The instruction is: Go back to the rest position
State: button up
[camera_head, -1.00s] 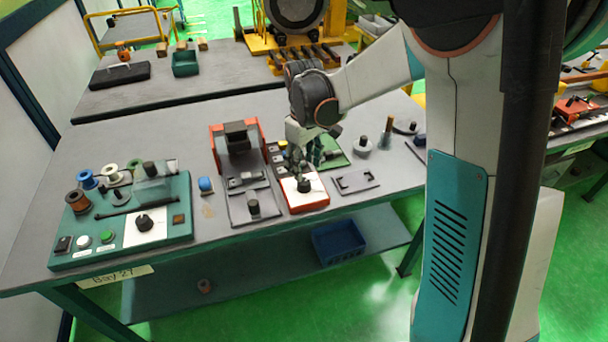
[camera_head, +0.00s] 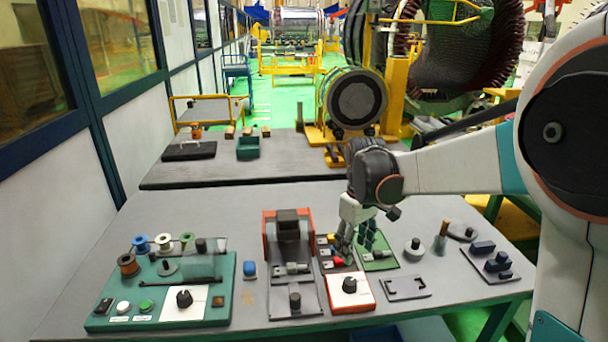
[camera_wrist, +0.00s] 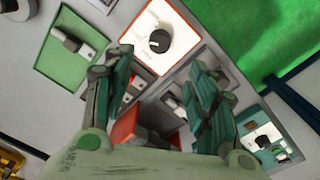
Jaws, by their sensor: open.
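My gripper (camera_head: 356,243) hangs over the workbench (camera_head: 420,308), fingers pointing down, above the back part of a red tester with a white face and black knob (camera_head: 349,284). In the wrist view the two green fingers of my gripper (camera_wrist: 158,95) are spread apart with nothing between them. The knob of the red tester (camera_wrist: 159,41) shows beyond the fingertips. Whether the fingers touch anything on the tester cannot be told.
An orange-and-grey press (camera_head: 288,222) stands left of my gripper. A green panel with spools (camera_head: 218,264) lies further left. A green plate (camera_head: 380,263) and a grey bracket (camera_head: 405,287) lie to the right. A second table (camera_head: 290,160) stands behind.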

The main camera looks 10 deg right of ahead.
jog(key=s+r+m+t, duration=0.3)
jog(key=s, duration=0.8)
jog(key=s+r+m+t, duration=0.2)
jog(key=s+r+t, duration=0.1)
jog(key=s, duration=0.8)
jog(key=shift+s+m+t, duration=0.4)
jog(key=shift+t, duration=0.1)
